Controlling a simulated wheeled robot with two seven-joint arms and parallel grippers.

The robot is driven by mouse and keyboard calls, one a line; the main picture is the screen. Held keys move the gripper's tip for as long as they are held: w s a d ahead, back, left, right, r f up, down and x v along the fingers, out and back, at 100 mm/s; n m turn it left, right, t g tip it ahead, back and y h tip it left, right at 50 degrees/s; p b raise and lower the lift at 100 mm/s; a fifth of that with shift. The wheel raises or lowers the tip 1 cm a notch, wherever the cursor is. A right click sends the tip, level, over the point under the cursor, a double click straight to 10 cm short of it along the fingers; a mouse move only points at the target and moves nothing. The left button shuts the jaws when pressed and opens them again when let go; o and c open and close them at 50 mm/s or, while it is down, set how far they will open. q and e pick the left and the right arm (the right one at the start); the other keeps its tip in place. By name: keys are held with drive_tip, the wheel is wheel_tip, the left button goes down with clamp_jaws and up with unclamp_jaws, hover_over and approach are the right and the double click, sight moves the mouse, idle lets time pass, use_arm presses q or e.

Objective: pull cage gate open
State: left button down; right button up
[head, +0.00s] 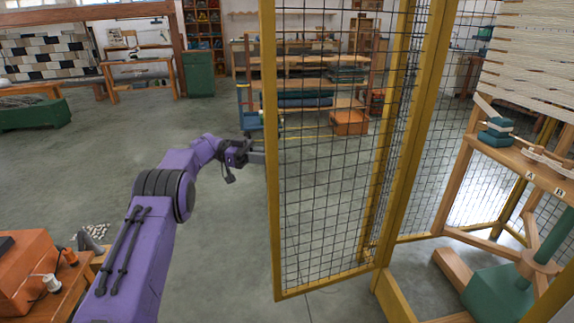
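The cage gate (270,215) is a tall yellow frame filled with dark wire mesh. It stands upright in the middle of the head view, its lower edge just above the floor. Its right side meets the yellow cage post (416,140), and its free edge is on the left, swung out at an angle to the mesh beside the post. My purple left arm reaches in from the lower left. My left gripper (257,152) is at the gate's free edge, at about mid-height. Its fingertips are small and partly hidden by the frame, so I cannot tell their grip. My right gripper is out of view.
Right of the post stands a wooden stand (556,184) with green parts and cream yarn above. An orange box (28,270) with spools is at lower left. A workbench (140,72) and a green bin (199,74) stand far back. Floor left of the gate is clear.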

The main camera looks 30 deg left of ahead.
use_arm(q)
drive_tip(key=shift+w+a, duration=0.25)
drive_tip(key=shift+a, duration=0.15)
drive_tip(key=shift+d, duration=0.1)
drive_tip(key=c, duration=1.2)
unclamp_jaws()
drive_tip(key=shift+d, duration=0.1)
